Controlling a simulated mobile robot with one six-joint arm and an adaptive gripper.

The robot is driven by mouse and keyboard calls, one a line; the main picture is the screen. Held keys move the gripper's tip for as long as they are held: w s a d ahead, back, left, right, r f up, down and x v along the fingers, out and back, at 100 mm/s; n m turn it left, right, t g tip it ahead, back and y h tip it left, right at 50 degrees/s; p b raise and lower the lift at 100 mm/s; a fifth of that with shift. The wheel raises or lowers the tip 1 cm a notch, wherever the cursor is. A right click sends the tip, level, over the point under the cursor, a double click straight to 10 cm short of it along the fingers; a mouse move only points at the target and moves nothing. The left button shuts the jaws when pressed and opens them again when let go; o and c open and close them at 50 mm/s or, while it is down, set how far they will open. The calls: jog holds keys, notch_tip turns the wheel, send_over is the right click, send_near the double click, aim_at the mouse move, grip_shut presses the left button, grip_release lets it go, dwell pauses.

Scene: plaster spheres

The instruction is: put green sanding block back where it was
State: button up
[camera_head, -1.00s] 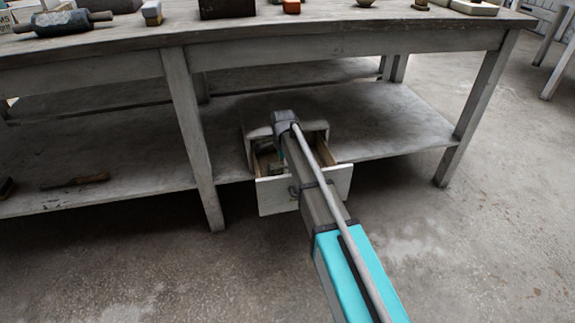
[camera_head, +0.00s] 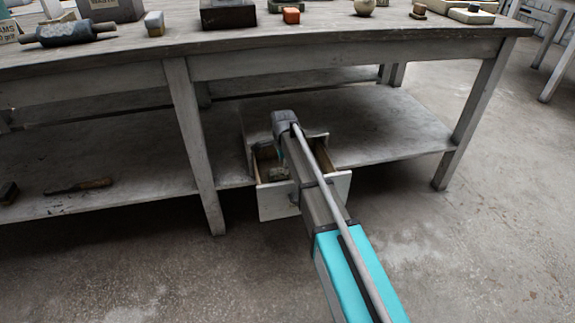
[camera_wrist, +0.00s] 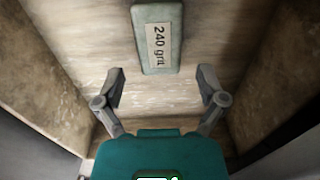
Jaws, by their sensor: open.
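The green sanding block (camera_wrist: 146,65), with a pale "240 grit" label, lies on the wooden floor of an open drawer in the wrist view. My gripper (camera_wrist: 161,80) is open, its two fingers apart just short of the block's near end. Nothing is between the fingers. In the head view the pale drawer (camera_head: 276,203) is pulled out at the lower shelf, and my arm reaches over its front into it. There my fingertips are hidden, and I cannot clearly make out the block.
Drawer walls rise close on both sides of my gripper. The workbench top (camera_head: 340,42) overhangs the lower shelf (camera_head: 385,130). A tool (camera_head: 78,186) lies on the shelf at left.

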notch_tip(320, 180, up, 9)
jog(key=p, duration=0.9)
jog(key=shift+r, duration=0.2)
dwell(0.5)
jog(key=s+d+n, duration=1.4)
jog(key=s+d, duration=0.8)
jog(key=s, duration=0.4)
jog(key=shift+s+d+n, duration=0.15)
jog(key=shift+s+n, duration=0.2)
jog(key=shift+n, duration=0.05)
